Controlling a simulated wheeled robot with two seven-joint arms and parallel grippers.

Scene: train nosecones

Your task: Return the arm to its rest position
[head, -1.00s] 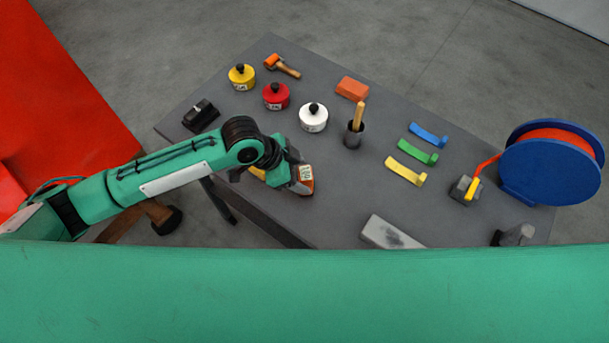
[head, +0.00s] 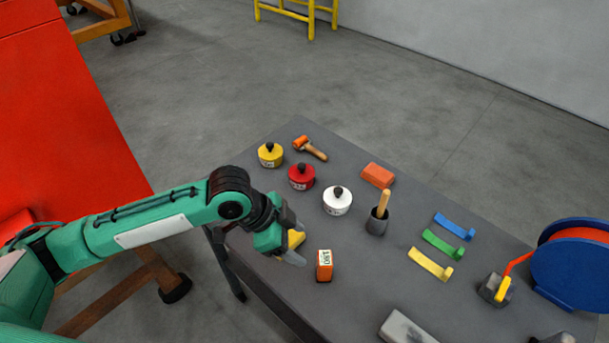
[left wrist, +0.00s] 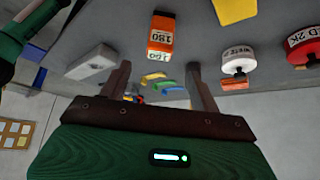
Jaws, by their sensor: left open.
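My left gripper (head: 292,240) is open and empty above the near left part of the grey table (head: 290,275). Its two fingers stand apart in the left wrist view (left wrist: 160,85), with nothing between them. An orange block (head: 325,270) with a white label stands on the table just right of the gripper, apart from it. It also shows in the left wrist view (left wrist: 159,42), its label reading 180. A yellow thing (head: 296,238) is partly hidden by the gripper. My right gripper is not in view.
Coloured strips and a blue reel (head: 572,265) are at right. A red surface (head: 70,120) lies left.

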